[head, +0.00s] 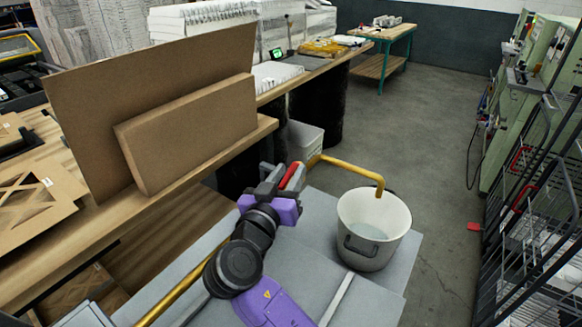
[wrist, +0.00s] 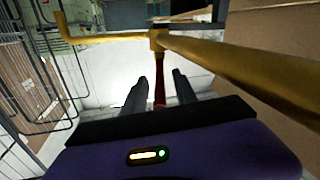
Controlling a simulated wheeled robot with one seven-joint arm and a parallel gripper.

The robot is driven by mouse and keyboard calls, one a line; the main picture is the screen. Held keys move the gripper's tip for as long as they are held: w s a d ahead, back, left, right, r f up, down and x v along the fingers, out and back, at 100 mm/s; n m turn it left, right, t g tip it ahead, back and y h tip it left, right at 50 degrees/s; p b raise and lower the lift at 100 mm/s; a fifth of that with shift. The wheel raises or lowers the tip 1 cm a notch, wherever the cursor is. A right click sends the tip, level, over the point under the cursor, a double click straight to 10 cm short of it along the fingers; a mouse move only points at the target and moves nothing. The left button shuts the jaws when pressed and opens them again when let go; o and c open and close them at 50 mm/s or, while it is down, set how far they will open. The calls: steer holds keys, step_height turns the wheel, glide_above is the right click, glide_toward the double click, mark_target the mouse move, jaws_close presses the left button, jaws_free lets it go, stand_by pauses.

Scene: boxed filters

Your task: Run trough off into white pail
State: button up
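A yellow pipe (head: 345,165) runs up past my arm and bends down at its spout over the white pail (head: 378,252). The pail stands upright on a grey surface, with a dark handle on its side. A pale bluish disc shows inside it; I cannot tell whether it is liquid or the bottom. A red lever (head: 292,176) sits at the pipe; in the wrist view the lever (wrist: 159,88) hangs from a brass-coloured fitting (wrist: 158,39). My gripper (wrist: 160,77) is open, its two dark fingers on either side of the lever with gaps showing. I cannot make out the trough clearly.
A wooden bench (head: 225,150) with brown boards (head: 180,130) runs along the left. A white bin (head: 304,140) stands behind the pipe. Black wire racks (head: 545,205) line the right. The concrete floor (head: 430,130) between is mostly clear.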

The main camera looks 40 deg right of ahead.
steer(key=shift+x, duration=0.8)
jaws_close()
stand_by(0.9)
